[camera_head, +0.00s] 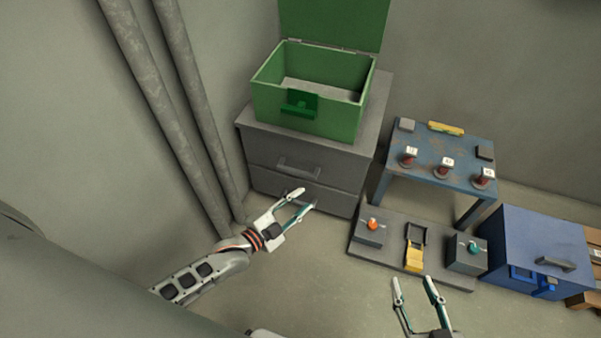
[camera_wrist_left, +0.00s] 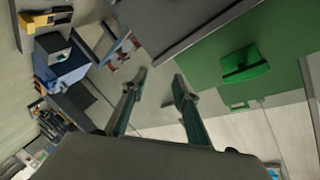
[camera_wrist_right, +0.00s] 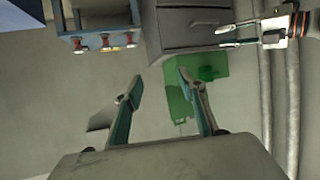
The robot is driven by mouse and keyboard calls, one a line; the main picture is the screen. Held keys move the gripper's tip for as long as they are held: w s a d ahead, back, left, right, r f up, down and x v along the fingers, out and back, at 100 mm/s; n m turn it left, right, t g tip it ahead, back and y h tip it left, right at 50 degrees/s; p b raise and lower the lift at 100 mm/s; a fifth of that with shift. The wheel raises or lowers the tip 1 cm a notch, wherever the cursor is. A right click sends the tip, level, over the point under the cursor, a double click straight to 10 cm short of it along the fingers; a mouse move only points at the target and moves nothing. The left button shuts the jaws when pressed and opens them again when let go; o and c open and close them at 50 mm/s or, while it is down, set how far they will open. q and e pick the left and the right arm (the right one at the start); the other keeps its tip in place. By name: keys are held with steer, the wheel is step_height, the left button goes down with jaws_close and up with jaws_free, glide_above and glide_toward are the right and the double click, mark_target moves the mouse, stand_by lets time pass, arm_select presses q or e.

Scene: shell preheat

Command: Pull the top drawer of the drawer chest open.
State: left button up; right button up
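The grey drawer chest (camera_head: 362,160) stands against the back wall. Its top drawer (camera_head: 265,158) looks flush with the front and has a dark bar handle (camera_head: 298,169). The lower drawer (camera_head: 335,200) looks flush too; my left gripper covers part of it. My left gripper (camera_head: 306,198) is open and empty, in front of the chest and below the top handle in the head view, apart from that handle. The chest and left gripper also show in the right wrist view (camera_wrist_right: 178,38). My right gripper (camera_head: 412,281) is open and empty, low in the head view.
An open green box (camera_head: 305,118) stands on the chest. Right of the chest are a blue table (camera_head: 445,150) with several small items, a low grey board (camera_head: 390,245) with devices, and a blue box (camera_head: 535,240). Pipes (camera_head: 180,110) run along the left wall.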

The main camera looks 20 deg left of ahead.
arm_select(q)
steer(key=w+a+f+m+t+b, duration=0.1)
steer(key=w+a+f+m+b, duration=0.25)
steer(key=f, duration=0.25)
steer(key=w+a+f+m+b, duration=0.2)
steer(key=w+f+b, duration=0.15)
steer(key=f, duration=0.25)
steer(key=m+t+b, duration=0.1)
steer(key=m+b, duration=0.2)
glide_toward(297, 171)
steer(key=w+f, duration=0.1)
steer(key=w, duration=0.1)
steer(key=shift+n, duration=0.25)
steer(key=shift+d+b+x, duration=0.1)
steer(key=shift+b+x, duration=0.35)
steer(key=shift+x, duration=1.6)
steer(key=shift+d+b+x, duration=0.15)
steer(key=shift+b+x, duration=0.3)
steer(key=shift+x, duration=1.6)
steer(key=shift+s, duration=0.1)
jaws_close()
arm_select(e)
steer(key=s+a+f+m+y, duration=0.1)
steer(key=s+a+f+m, duration=0.1)
steer(key=a+f+m, duration=0.1)
step_height(297, 171, down, 3)
steer(key=shift+a+r, duration=0.2)
steer(key=shift+a, duration=0.65)
